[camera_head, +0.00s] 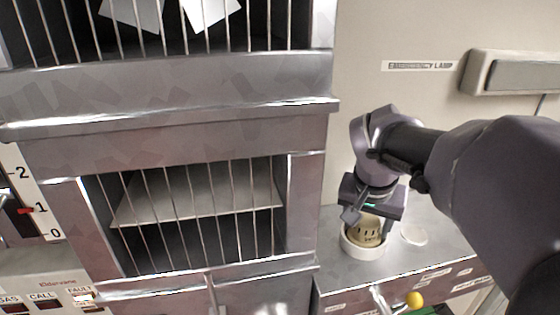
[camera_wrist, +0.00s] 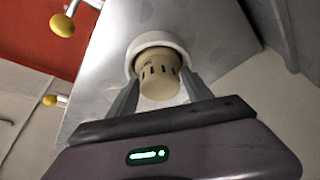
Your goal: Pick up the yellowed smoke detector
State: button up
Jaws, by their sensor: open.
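The yellowed smoke detector (camera_head: 368,233) is a cream-tan slotted cylinder. It sits in a round white dish or base (camera_head: 361,249) on top of a grey metal cabinet. In the wrist view the detector (camera_wrist: 160,74) lies ahead of my gripper (camera_wrist: 159,95), with one finger on either side of it. My gripper (camera_head: 366,217) points down at the detector in the head view. The fingers look open, and I cannot tell whether either touches the detector. The lower part of the detector is hidden by the white base (camera_wrist: 150,42).
A flat white disc (camera_head: 414,234) lies on the cabinet top (camera_head: 440,254) right of the base. A barred metal cabinet (camera_head: 305,200) stands close on the left. A lamp housing (camera_head: 515,72) is on the wall. A yellow-knobbed handle (camera_head: 414,299) sticks out in front.

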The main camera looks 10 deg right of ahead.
jog(key=shift+w, duration=0.15)
jog(key=shift+r, duration=0.1)
jog(key=c, duration=1.2)
